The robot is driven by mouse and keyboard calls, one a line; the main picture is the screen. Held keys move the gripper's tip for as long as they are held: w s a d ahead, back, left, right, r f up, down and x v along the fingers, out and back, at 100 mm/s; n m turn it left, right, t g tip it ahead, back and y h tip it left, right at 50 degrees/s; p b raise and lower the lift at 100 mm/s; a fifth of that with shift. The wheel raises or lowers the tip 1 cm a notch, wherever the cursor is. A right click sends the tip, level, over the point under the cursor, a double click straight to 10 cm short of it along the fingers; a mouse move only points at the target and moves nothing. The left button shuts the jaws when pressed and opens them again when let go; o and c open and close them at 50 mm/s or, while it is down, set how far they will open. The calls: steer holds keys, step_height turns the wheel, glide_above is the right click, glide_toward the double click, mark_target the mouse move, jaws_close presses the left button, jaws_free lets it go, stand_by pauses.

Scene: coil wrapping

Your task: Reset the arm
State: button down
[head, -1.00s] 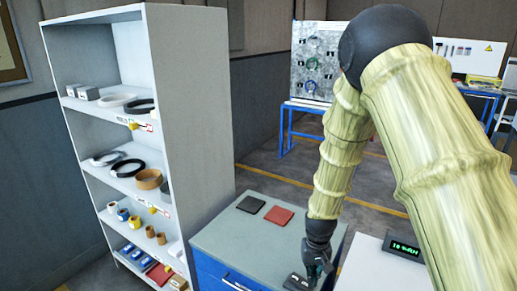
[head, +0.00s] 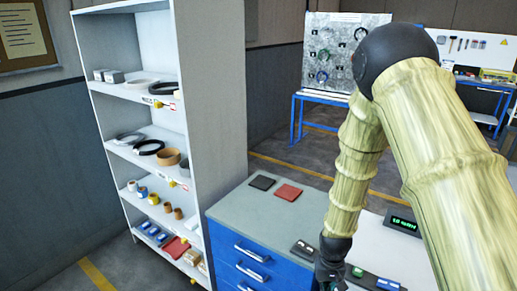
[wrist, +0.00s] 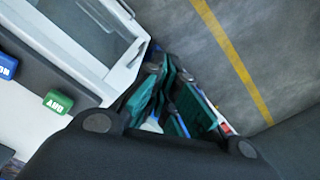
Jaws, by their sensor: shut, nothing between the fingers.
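My gripper (head: 330,272) hangs low at the front right of the grey-topped cabinet in the head view, partly cut by the bottom edge. In the wrist view its teal-padded fingers (wrist: 168,85) are together and hold nothing. My arm is bent, with the elbow high and the forearm hanging down.
The cabinet (head: 255,212) bears a black pad (head: 262,182), a red pad (head: 288,192) and a small dark device (head: 305,249). A white surface with a green-lit display (head: 402,223) lies to the right. A stocked shelf (head: 215,110) stands left. Floor (wrist: 215,75) shows beyond the fingers.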

steer(key=s+f+b, duration=0.1)
steer(key=s+f, duration=0.5)
steer(key=s, duration=0.5)
steer(key=s+d+f+b, duration=0.1)
steer(key=s+f+b, duration=0.1)
steer(key=s+f, duration=0.5)
steer(key=s+f+b, duration=0.1)
steer(key=s+f, duration=0.5)
steer(key=s, duration=0.8)
steer(key=shift+s+d+f, duration=0.3)
steer(key=shift+d, duration=0.1)
